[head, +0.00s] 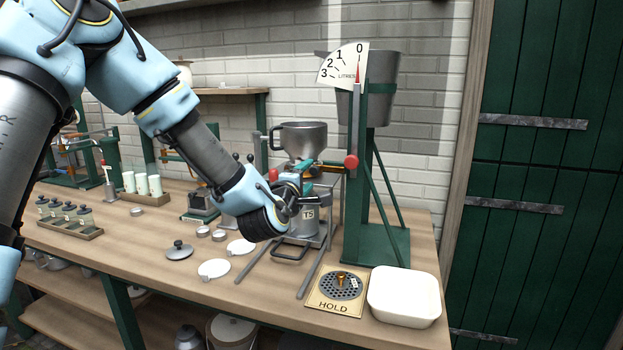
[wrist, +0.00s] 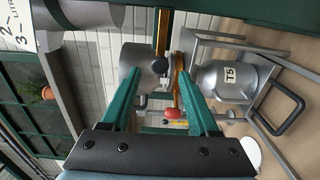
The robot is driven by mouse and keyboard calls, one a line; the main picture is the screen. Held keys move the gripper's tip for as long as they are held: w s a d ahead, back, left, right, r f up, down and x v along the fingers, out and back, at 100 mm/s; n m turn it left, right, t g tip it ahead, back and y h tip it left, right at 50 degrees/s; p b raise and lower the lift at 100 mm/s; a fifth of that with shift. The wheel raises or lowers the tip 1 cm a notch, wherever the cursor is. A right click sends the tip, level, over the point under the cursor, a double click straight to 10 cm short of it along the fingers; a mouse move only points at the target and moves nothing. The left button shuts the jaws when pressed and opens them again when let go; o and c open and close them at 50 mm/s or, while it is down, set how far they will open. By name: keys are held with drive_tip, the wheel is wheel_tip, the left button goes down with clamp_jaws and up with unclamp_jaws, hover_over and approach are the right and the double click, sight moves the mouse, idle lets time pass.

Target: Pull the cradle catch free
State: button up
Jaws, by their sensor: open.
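A grey metal churn marked T5 (head: 307,221) stands in a metal cradle frame (head: 290,254) on the bench, with a looped handle at its front. In the wrist view the churn (wrist: 225,80) and the frame with its dark loop handle (wrist: 284,115) lie to the right of my fingers. My gripper (wrist: 158,85) is open, with two green fingers and nothing held between them. A red knob (wrist: 173,113) and a black knob (wrist: 160,66) show between the fingers, beyond them. I cannot tell which part is the cradle catch. In the head view my wrist hides part of the cradle.
A steel funnel (head: 304,138) sits above the churn. A green stand (head: 374,246) with a bucket and litre dial (head: 344,65) rises at right. A HOLD plate (head: 336,305) and white tub (head: 404,297) are at the front right. White discs (head: 214,269) lie at front left.

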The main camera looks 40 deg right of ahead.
drive_tip(key=b+v, duration=0.1)
drive_tip(key=v, duration=0.5)
drive_tip(key=shift+w, duration=0.1)
idle(0.3)
drive_tip(key=w+a+f+m+g+y, duration=0.1)
drive_tip(key=w+a+f+m+y, duration=0.3)
drive_tip(key=a, duration=0.7)
drive_tip(key=w+a+f+m+g+y, duration=0.1)
drive_tip(key=w+a+f+m+y, duration=0.1)
drive_tip(key=w+a+f+y, duration=0.6)
drive_tip(key=s+a+m+g+y, duration=0.1)
drive_tip(key=s+a+g, duration=0.2)
drive_tip(key=a, duration=1.1)
drive_tip(key=s+a+f+g+y, duration=0.1)
drive_tip(key=s+a+g, duration=0.2)
drive_tip(key=s+a, duration=0.6)
drive_tip(key=a, duration=0.5)
drive_tip(key=shift+a+m+y, duration=0.3)
drive_tip(key=shift+m+y, duration=0.1)
